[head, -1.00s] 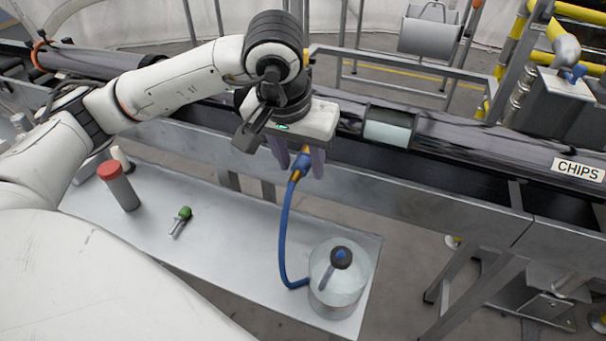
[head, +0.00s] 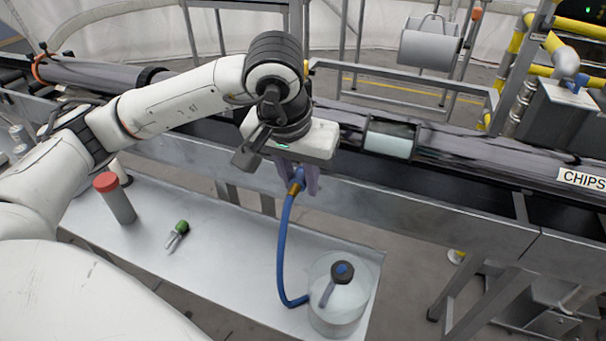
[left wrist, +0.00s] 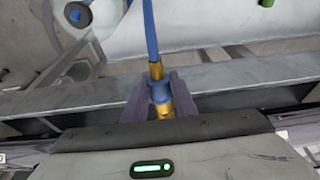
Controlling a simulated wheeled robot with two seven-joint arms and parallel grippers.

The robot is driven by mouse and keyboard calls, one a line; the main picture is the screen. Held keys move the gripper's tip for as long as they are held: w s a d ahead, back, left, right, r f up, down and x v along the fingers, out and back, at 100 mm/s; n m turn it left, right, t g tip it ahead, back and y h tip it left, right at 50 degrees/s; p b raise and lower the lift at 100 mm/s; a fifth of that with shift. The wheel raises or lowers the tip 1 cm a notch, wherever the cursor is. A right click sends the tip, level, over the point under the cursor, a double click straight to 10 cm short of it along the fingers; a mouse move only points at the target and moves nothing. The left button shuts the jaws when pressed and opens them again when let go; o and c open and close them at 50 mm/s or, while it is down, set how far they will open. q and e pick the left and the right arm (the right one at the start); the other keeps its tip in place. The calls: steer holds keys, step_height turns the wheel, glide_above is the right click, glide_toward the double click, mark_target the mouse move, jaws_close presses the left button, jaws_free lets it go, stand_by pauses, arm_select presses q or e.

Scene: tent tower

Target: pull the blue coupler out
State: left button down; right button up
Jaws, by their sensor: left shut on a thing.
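The blue coupler (left wrist: 161,93) has brass-coloured parts at both ends and sits between the two grey-purple fingers of my left gripper (left wrist: 160,86), which is shut on it. In the head view the left gripper (head: 298,187) points down in front of the conveyor's side, with the coupler (head: 299,174) partly hidden between its fingers. A blue hose (head: 283,235) runs from the coupler down to a clear jug (head: 341,310) with a dark cap. What lies behind the coupler's far end is hidden by my gripper. My right gripper is not in view.
The jug stands on a grey metal bench (head: 230,270). A red-capped cylinder (head: 118,203) and a small green-handled tool (head: 178,233) are on the bench to the left. The long conveyor frame (head: 420,200) runs behind, with a CHIPS label (head: 585,180).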

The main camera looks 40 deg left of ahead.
mark_target(290, 193)
arm_select(q)
steer(key=shift+s+d+b, duration=0.2)
steer(key=shift+s+d, duration=0.05)
steer(key=shift+s, duration=0.75)
steer(key=shift+s+d+b, duration=0.2)
steer(key=shift+s, duration=0.75)
